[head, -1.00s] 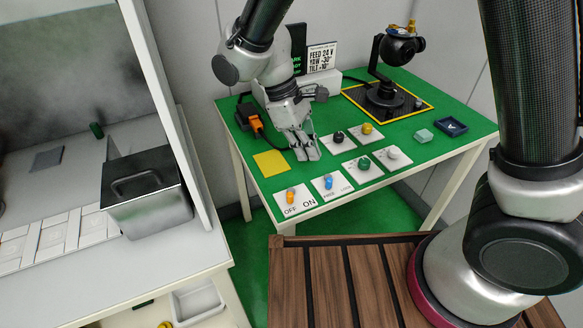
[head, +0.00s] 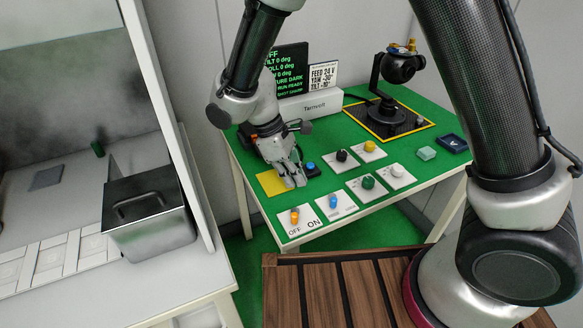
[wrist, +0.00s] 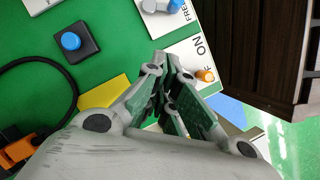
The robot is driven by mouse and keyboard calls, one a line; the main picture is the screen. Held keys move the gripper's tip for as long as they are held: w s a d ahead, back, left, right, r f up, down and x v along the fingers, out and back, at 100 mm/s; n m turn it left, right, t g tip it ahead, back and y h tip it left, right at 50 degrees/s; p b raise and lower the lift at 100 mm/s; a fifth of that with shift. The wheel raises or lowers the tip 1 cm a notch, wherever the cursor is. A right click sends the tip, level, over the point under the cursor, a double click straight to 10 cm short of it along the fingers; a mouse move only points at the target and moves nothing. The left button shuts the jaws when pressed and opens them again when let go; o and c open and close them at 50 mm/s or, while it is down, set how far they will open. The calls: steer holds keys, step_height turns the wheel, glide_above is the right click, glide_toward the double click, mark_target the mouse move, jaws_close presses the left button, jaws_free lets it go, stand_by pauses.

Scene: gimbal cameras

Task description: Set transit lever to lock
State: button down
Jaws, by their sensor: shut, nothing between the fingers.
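The transit lever is a blue-knobbed lever (head: 332,200) on a white plate near the front edge of the green table. Its small labels are barely readable in the head view. In the wrist view the blue lever (wrist: 174,6) shows at the top edge beside the word FREE; its exact setting cannot be told. My gripper (head: 293,183) is shut and empty, left of and behind the lever, above the table by the yellow square. In the wrist view its fingers (wrist: 168,62) point toward the plate marked ON, apart from the blue lever.
An orange lever (head: 295,215) on the OFF/ON plate is left of the blue one. A blue button (head: 310,166) stands close beside my gripper. Several colored knobs, including a green one (head: 368,182), lie right. A camera gimbal (head: 388,105) stands behind.

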mark_target(333, 198)
steer(key=x, duration=0.5)
steer(key=shift+s+d, duration=0.1)
steer(key=shift+d, duration=0.25)
steer(key=shift+s+d+r, duration=0.1)
steer(key=shift+s+d, duration=0.1)
steer(key=shift+d, duration=0.3)
steer(key=shift+s+d+r, duration=0.1)
steer(key=shift+s+d, duration=0.1)
steer(key=shift+d, duration=0.3)
steer(key=shift+s+d, duration=0.15)
steer(key=shift+d, duration=0.35)
